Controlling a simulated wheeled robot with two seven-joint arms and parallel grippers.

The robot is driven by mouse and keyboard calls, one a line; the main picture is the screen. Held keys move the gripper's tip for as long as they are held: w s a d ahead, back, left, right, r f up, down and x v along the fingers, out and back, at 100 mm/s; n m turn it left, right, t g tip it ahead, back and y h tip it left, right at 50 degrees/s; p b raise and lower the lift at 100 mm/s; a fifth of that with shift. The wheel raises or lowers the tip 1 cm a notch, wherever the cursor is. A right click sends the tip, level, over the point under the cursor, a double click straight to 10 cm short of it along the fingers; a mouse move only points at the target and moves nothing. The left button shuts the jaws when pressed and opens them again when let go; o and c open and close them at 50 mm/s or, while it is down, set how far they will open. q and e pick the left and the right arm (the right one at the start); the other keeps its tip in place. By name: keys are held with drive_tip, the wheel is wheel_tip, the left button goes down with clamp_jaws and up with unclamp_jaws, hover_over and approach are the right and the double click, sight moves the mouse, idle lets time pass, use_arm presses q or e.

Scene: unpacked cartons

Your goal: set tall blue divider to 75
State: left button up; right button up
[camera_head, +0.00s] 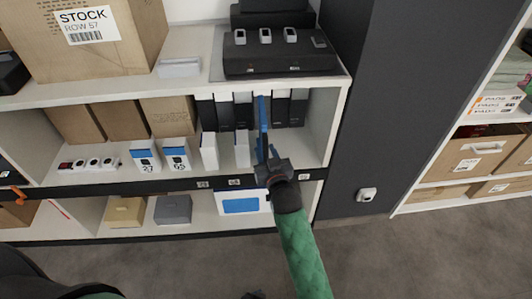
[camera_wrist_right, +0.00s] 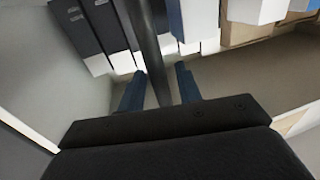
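A tall, narrow blue piece, which looks like the tall blue divider (camera_head: 262,108), stands upright among dark binders (camera_head: 225,112) in the middle shelf bay. My right gripper (camera_head: 262,142) reaches into the bay just in front of it and overlaps its lower part. In the right wrist view the two blue fingers (camera_wrist_right: 158,90) are apart. A dark upright bar (camera_wrist_right: 152,50) shows between them. I cannot tell whether the fingers touch it. Small tags (camera_head: 234,182) line the shelf's front edge, too small to read. My left gripper is not in view.
White boxes marked 27 (camera_head: 145,155) and 65 (camera_head: 176,154) stand left in the bay, before brown cartons (camera_head: 122,120). White upright pieces (camera_head: 209,151) stand nearer my gripper. The bay's right wall (camera_head: 323,128) is close. A black tray (camera_head: 285,62) sits above.

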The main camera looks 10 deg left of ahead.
drive_tip(key=v, duration=0.8)
drive_tip(key=shift+w, duration=0.1)
idle(0.3)
